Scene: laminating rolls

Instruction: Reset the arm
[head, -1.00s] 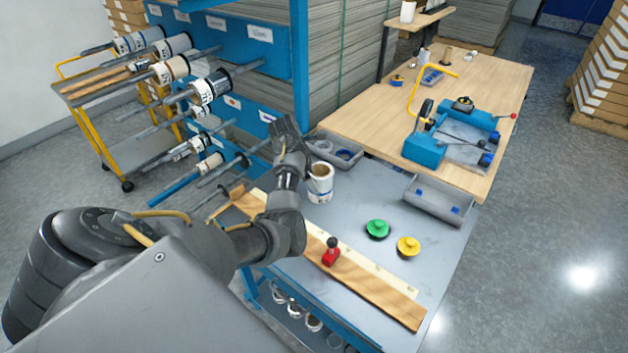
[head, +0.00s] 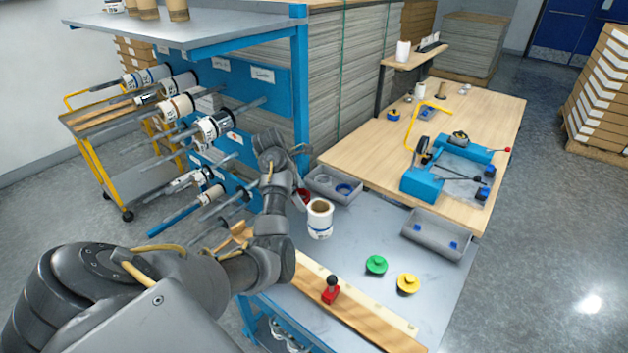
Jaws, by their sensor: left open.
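My left arm comes in from the lower left. My right gripper is not in view.
Rolls hang on rods of the blue rack (head: 215,125) at the left. The worktable holds a green knob (head: 376,265), a yellow knob (head: 408,284), a red-handled tool (head: 331,290) and grey trays (head: 438,235). A wooden table (head: 360,140) with a blue machine (head: 422,184) stands behind.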

